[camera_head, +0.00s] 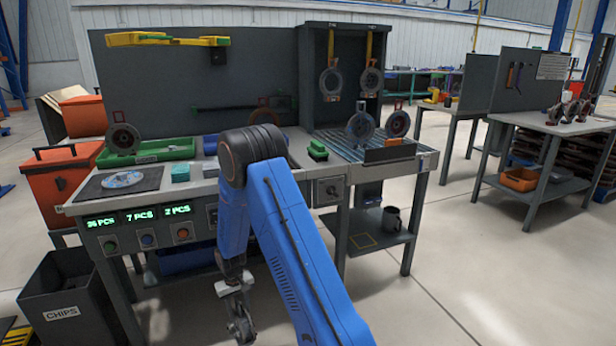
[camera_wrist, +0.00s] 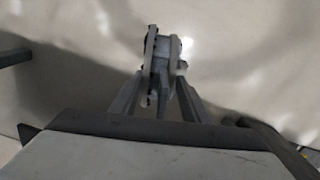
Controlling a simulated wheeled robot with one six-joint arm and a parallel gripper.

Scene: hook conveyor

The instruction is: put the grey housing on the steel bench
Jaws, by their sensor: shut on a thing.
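My gripper (camera_head: 236,300) hangs low in front of the main workbench, pointing down. It is shut on a grey housing (camera_head: 241,328), held in the air above the floor. In the wrist view the grey housing (camera_wrist: 161,52) sits edge-on between the two fingers of my gripper (camera_wrist: 160,88), with only pale floor behind it. A steel bench with a grey top (camera_head: 536,119) stands at the right, well away from my gripper. Several housings stand at the far right of its top. My arm hides part of the main workbench.
The main workbench (camera_head: 85,205) holds a green tray (camera_head: 160,154), a ribbed conveyor surface and several housings. Others hang on hooks (camera_head: 331,82). A dark chips bin (camera_head: 72,300) and an orange bin (camera_head: 60,185) stand left. Floor at the right front is clear.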

